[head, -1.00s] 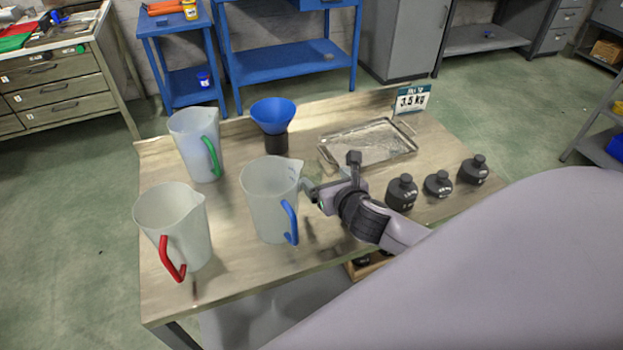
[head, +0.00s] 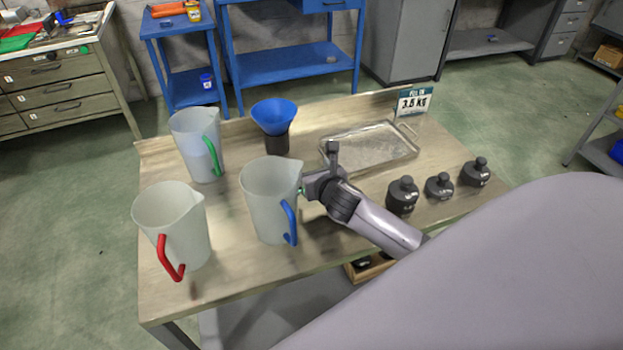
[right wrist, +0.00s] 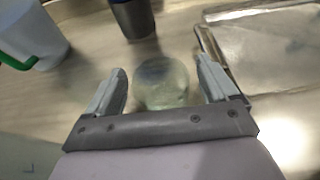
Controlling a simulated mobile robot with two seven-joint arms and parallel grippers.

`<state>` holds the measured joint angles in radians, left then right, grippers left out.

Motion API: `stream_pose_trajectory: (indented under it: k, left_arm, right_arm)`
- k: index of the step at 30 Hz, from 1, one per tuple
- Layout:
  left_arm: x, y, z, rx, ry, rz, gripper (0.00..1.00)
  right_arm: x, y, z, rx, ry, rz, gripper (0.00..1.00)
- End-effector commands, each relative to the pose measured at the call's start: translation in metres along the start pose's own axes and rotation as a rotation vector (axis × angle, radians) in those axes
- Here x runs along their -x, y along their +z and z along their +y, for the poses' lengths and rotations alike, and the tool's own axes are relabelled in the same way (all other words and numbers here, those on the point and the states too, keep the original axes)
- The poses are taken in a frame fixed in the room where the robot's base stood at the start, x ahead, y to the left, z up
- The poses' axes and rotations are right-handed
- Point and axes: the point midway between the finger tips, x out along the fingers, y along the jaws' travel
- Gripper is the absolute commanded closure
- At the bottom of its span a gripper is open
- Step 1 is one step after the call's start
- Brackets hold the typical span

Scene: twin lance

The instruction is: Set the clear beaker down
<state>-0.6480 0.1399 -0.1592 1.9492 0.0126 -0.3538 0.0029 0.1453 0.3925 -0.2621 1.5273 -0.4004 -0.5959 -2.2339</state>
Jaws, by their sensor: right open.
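The clear beaker (right wrist: 162,84) shows in the right wrist view as a small, round, see-through vessel between the two fingers. It appears to stand on the wooden table (head: 230,262). My right gripper (right wrist: 162,72) is open, with a finger on each side of it; I cannot tell whether either finger touches it. In the head view my right gripper (head: 306,188) is low over the table, just right of the blue-handled pitcher (head: 268,205). There the beaker is hidden behind the gripper and pitcher. My left gripper is not in view.
A green-handled pitcher (head: 195,145) and a red-handled pitcher (head: 170,225) stand at left. A blue funnel on a dark holder (head: 277,143) is behind. A metal tray (head: 370,147) lies at back right, with black weights (head: 403,196) in front.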

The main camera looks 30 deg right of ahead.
Motion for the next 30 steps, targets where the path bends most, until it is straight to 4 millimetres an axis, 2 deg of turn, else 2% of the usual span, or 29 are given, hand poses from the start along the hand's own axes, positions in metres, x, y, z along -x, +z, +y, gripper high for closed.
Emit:
stream_pose_trajectory:
  k: [7, 12, 14, 15, 23, 26, 30]
  left_arm:
    - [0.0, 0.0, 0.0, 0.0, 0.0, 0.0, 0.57]
    - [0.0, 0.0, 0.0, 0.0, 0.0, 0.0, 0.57]
    - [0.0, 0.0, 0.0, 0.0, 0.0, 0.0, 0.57]
    - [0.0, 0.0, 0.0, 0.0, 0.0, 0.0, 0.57]
    - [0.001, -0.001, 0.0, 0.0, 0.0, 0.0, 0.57]
    - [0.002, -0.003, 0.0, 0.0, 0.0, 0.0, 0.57]
    - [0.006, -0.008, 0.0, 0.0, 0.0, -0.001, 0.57]
  right_arm:
    - [-0.001, 0.0, 0.0, 0.0, 0.0, 0.0, 0.13]
    - [-0.001, 0.0, 0.0, 0.0, 0.0, 0.0, 0.69]
    - [-0.001, 0.0, 0.0, 0.0, 0.0, 0.0, 0.69]
    - [-0.001, 0.0, 0.0, 0.0, 0.0, -0.001, 0.73]
    - [0.0, 0.003, 0.0, 0.0, 0.0, -0.001, 0.73]
    - [0.003, 0.01, -0.001, 0.002, 0.0, -0.003, 0.73]
    - [0.01, 0.03, -0.001, 0.002, 0.001, -0.006, 0.73]
